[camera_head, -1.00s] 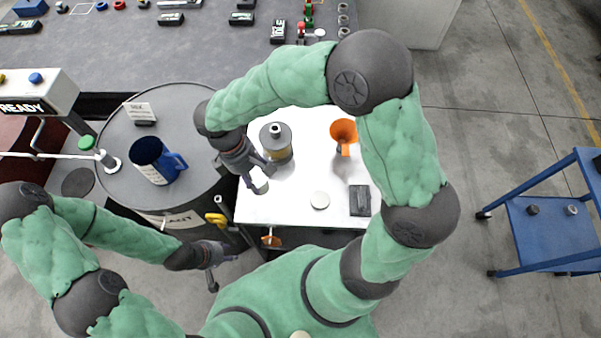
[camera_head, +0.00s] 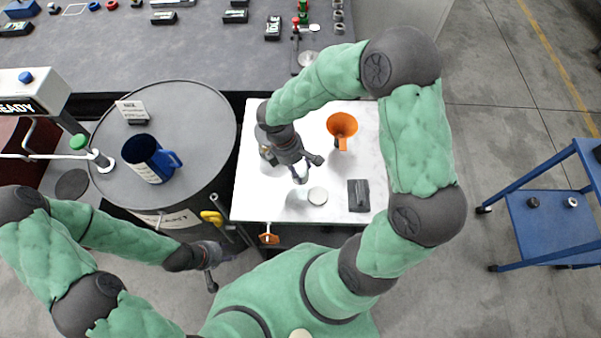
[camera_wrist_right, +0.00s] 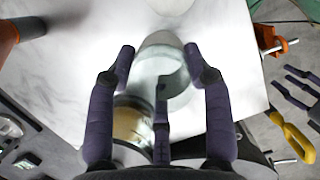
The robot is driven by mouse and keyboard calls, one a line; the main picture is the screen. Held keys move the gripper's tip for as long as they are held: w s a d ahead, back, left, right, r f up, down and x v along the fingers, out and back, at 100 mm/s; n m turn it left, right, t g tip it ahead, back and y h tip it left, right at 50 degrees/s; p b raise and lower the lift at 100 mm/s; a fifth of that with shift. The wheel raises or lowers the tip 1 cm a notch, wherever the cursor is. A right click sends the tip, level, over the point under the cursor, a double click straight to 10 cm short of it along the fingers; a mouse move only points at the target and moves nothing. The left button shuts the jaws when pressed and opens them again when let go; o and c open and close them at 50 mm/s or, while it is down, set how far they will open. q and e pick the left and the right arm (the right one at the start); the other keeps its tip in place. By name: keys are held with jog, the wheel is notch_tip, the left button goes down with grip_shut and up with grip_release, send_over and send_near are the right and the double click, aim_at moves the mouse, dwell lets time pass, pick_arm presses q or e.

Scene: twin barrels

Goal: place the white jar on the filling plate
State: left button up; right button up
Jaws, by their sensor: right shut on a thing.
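The white jar (camera_wrist_right: 172,78), pale and glassy, is between the fingers of my right gripper (camera_wrist_right: 165,65) in the right wrist view. In the head view my right gripper (camera_head: 302,172) is shut on it above the white table; the arm mostly hides the jar. A round pale disc (camera_head: 318,196), which I take as the filling plate, lies just right of and nearer than the gripper. It also shows at the top of the wrist view (camera_wrist_right: 170,5). The jar is short of the disc. My left gripper (camera_head: 221,270) is open and empty, beside the table's front left corner.
An orange funnel (camera_head: 342,125) stands behind the disc and a dark block (camera_head: 359,197) lies right of it. A canister with amber contents (camera_wrist_right: 130,122) is close behind my right gripper. A blue jug (camera_head: 147,158) stands on the grey barrel (camera_head: 205,120).

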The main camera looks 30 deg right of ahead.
jog(key=shift+d+f, duration=0.15)
jog(key=shift+f, duration=0.1)
jog(key=x, duration=0.1)
jog(key=b+x, duration=0.1)
jog(key=x, duration=0.1)
jog(key=shift+w+f, duration=0.25)
jog(key=shift+f, duration=0.1)
jog(key=shift+r, duration=0.1)
jog(key=o, duration=0.9)
jog(key=shift+f, duration=0.2)
jog(key=o, duration=0.4)
jog(key=shift+o, duration=0.2)
jog(key=shift+r, duration=0.1)
